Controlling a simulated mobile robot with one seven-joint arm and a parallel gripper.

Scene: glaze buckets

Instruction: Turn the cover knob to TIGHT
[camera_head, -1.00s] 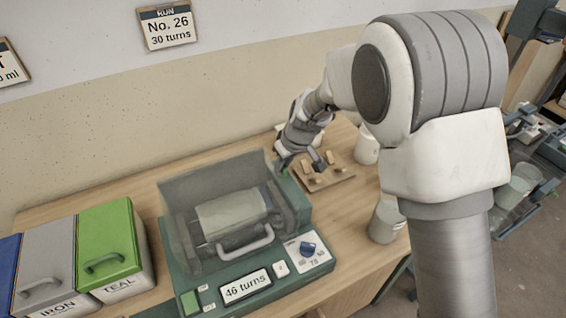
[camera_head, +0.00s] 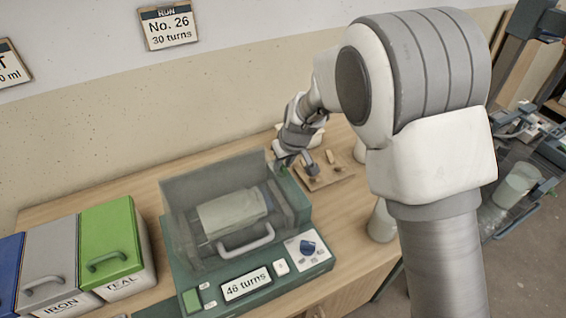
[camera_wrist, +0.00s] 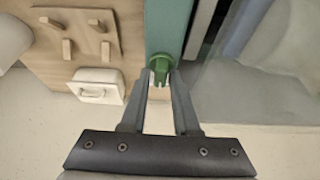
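The machine (camera_head: 178,268) is a green-based unit with a clear cover (camera_head: 180,205) over a pale roller or jar. A small green knob (camera_wrist: 160,64) is on the machine's green edge in the wrist view; in the head view a bit of green (camera_head: 283,169) shows beside my gripper. I cannot read any TIGHT mark. My gripper (camera_wrist: 160,76) is open, its two fingertips at either side of the green knob's near end; I cannot tell if they touch it. In the head view my gripper (camera_head: 294,168) is at the machine's back right corner.
A wooden board with pegs (camera_head: 331,181) lies right of the machine. A pale jar (camera_head: 381,224) stands by the table's right edge. A blue dial (camera_head: 308,247) and a "46 turns" display (camera_head: 246,284) are on the front panel. Lidded bins, including TEAL (camera_head: 110,240), stand left.

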